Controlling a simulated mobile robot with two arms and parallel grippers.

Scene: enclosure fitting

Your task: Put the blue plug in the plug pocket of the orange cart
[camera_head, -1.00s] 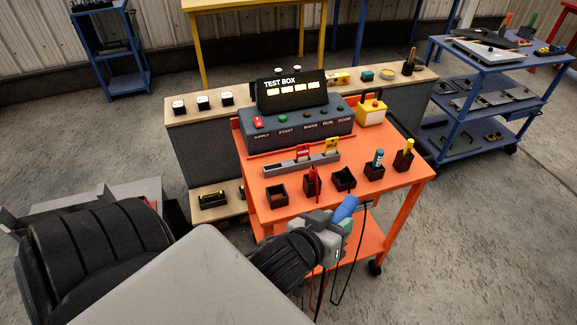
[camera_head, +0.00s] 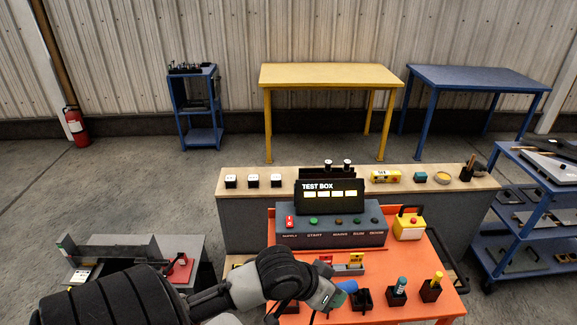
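The orange cart (camera_head: 437,258) stands in the lower middle, its front cut by the bottom edge. My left gripper (camera_head: 333,295) comes in from the left and appears shut on the blue plug (camera_head: 347,286), whose blue end sticks out to the right. The gripper shows over the cart's front row of black pockets, just left of an empty-looking pocket (camera_head: 363,300). Its height above the cart is hard to tell. Another pocket (camera_head: 290,307) is partly hidden by my arm. I cannot read which is the plug pocket. My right gripper is not in view.
Two right-hand pockets hold a teal-topped tool (camera_head: 401,284) and a yellow-topped tool (camera_head: 437,278). A wooden-topped bench (camera_head: 400,188) is behind; a blue shelf cart (camera_head: 540,215) stands right.

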